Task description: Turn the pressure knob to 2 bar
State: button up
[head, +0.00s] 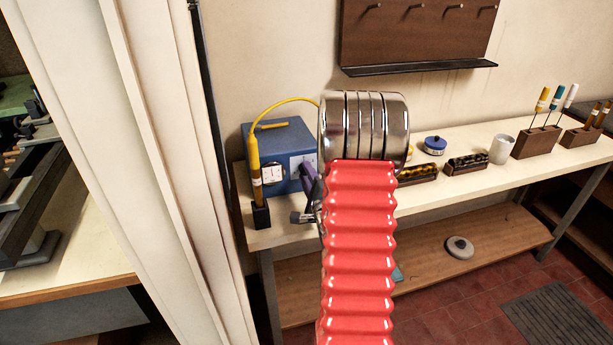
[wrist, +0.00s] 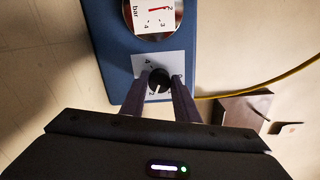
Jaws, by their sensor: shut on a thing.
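The blue pressure box (head: 286,137) stands on the bench in the head view, with its front face (wrist: 117,50) filling the middle of the wrist view. Its black pressure knob (wrist: 158,81) sits on a white numbered plate (wrist: 143,64). My gripper (wrist: 161,84) has its two purple fingers on either side of the knob and is shut on it. The knob's pointer is too small to read surely. The round gauge (wrist: 153,14) beside it has a red needle that appears to point near the 2. In the head view my arm partly hides the gripper (head: 311,188) and the knob.
A yellow-handled tool (head: 255,165) stands in a black holder at the box's left, with a yellow cable arching over it. Trays of small parts (head: 466,163), a blue-lidded tin (head: 435,145), a white cup (head: 501,149) and tool blocks (head: 536,141) line the bench to the right.

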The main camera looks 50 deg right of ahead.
jog(key=shift+s+d+f+m, duration=0.15)
jog(key=shift+f+m, duration=0.15)
jog(key=shift+m, duration=0.3)
jog(key=o, duration=1)
jog(key=shift+r, duration=0.15)
